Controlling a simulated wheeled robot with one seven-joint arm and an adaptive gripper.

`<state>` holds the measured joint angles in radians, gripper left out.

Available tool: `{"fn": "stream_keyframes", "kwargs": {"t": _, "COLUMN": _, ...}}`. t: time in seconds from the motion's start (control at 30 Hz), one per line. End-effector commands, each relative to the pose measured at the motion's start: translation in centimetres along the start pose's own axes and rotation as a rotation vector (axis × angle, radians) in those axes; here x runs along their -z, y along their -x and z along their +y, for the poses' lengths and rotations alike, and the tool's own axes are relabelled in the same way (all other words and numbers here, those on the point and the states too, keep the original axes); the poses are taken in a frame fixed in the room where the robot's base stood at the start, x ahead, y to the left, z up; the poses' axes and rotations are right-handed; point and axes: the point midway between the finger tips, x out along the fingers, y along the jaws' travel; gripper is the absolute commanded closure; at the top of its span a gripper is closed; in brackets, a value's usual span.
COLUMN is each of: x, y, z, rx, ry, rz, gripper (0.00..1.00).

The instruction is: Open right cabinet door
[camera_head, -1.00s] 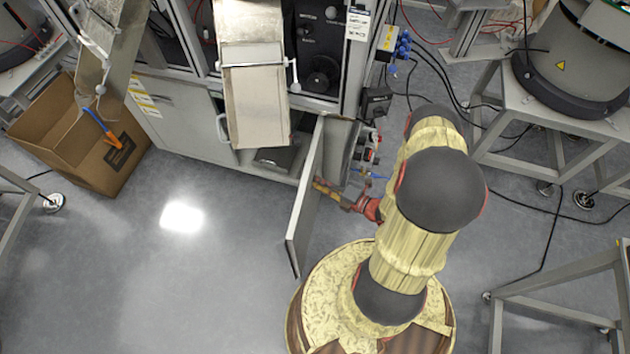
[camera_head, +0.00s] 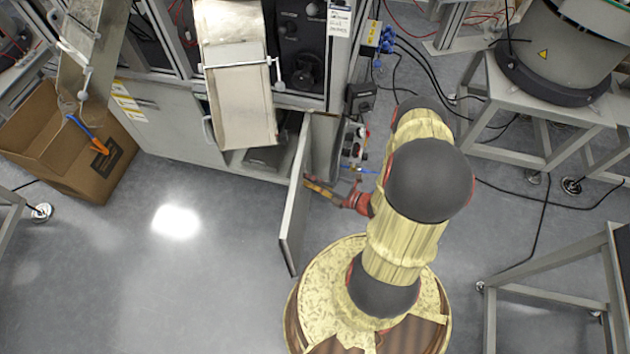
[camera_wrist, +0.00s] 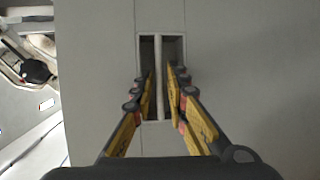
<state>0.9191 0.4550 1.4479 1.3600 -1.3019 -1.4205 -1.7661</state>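The right cabinet door (camera_head: 297,205) stands swung out from the cabinet front, seen nearly edge-on in the head view, with the cabinet interior (camera_head: 268,160) visible to its left. My gripper (camera_head: 312,187) is at the door's right-hand, outer face. In the wrist view the door's outer face (camera_wrist: 95,75) fills most of the picture. A pale vertical handle bar (camera_wrist: 158,60) crosses a dark recess in it. The yellow and black fingers of my gripper (camera_wrist: 161,88) lie closely on both sides of this bar, closed around it. Exact finger contact is hard to see.
A metal chute (camera_head: 240,85) hangs over the cabinet opening. A cardboard box (camera_head: 60,150) stands at the left. Valves and tubing (camera_head: 355,150) sit just right of the door hinge side. A feeder stand (camera_head: 495,110) is at the upper right. Floor left of the door is clear.

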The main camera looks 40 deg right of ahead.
Motion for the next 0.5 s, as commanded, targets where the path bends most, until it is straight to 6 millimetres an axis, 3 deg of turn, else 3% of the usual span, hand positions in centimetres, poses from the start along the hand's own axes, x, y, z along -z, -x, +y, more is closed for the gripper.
{"fn": "stream_keyframes", "kwargs": {"t": 0.17, "x": -0.1, "y": 1.4, "z": 0.0, "rx": 0.001, "ry": -0.002, "rz": -0.004, "gripper": 0.85}}
{"fn": "stream_keyframes", "kwargs": {"t": 0.5, "x": -0.2, "y": 6.3, "z": 0.0, "rx": 0.001, "ry": -0.001, "rz": -0.006, "gripper": 0.85}}
